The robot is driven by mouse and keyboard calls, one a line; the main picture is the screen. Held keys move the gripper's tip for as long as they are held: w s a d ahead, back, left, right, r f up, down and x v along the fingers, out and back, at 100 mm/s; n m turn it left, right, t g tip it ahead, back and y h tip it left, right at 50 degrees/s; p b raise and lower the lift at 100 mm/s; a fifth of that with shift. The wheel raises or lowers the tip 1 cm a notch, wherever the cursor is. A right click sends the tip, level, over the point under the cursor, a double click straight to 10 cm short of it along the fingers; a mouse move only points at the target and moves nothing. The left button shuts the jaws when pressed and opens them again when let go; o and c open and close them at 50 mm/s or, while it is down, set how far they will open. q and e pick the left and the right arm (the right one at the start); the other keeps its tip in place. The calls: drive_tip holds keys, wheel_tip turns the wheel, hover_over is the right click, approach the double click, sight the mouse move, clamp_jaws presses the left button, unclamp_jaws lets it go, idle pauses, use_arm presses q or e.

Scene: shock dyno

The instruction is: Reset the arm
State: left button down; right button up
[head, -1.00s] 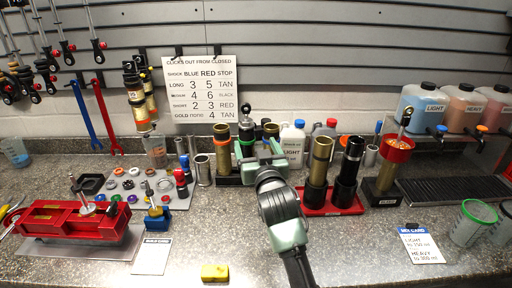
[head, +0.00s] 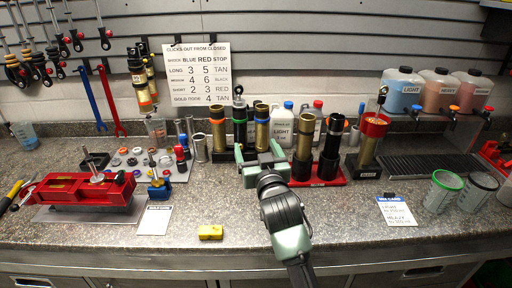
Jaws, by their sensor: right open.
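My right gripper (head: 260,156) is pale green and reaches in from the bottom of the head view. Its jaws are open, pointing at the row of shock bodies at the back of the bench. My left gripper is not in view. No separate arm of the bench can be made out as the task's object.
A red tray (head: 322,182) with gold and black bodies stands right of the gripper. A red fixture (head: 80,190) sits at the left, a yellow block (head: 210,232) near the front. Bottles (head: 400,92) stand over a drip grate at the right. The front middle bench is mostly clear.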

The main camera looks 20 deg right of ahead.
idle(0.3)
drive_tip(key=s+f+g, duration=0.2)
drive_tip(key=s+f, duration=0.2)
drive_tip(key=f, duration=0.1)
drive_tip(key=s+d+f+g, duration=0.1)
drive_tip(key=s+f+g, duration=0.1)
drive_tip(key=s+f, duration=0.3)
drive_tip(key=s+f+g, duration=0.2)
drive_tip(key=s+f, duration=0.2)
drive_tip(key=f, duration=0.3)
drive_tip(key=shift+s+d+n+y, duration=0.2)
drive_tip(key=shift+d+n+y, duration=0.1)
drive_tip(key=shift+d+n, duration=0.1)
drive_tip(key=s+a+f+n+g+y, duration=0.1)
drive_tip(key=s+f+g, duration=0.35)
drive_tip(key=s, duration=0.85)
drive_tip(key=s+f+n+g, duration=0.1)
drive_tip(key=s+f+g, duration=0.4)
drive_tip(key=s, duration=0.8)
wheel_tip(320, 180, down, 27)
drive_tip(key=s+b, duration=0.1)
drive_tip(key=b, duration=0.1)
drive_tip(key=s+d+f+g, duration=0.1)
drive_tip(key=s+d+f, duration=0.1)
drive_tip(key=s+f, duration=1.4)
wheel_tip(320, 180, down, 3)
drive_tip(key=shift+s+d+r+n+b, duration=0.15)
drive_tip(key=shift+s+d+n+b, duration=0.2)
drive_tip(key=shift+b, duration=0.1)
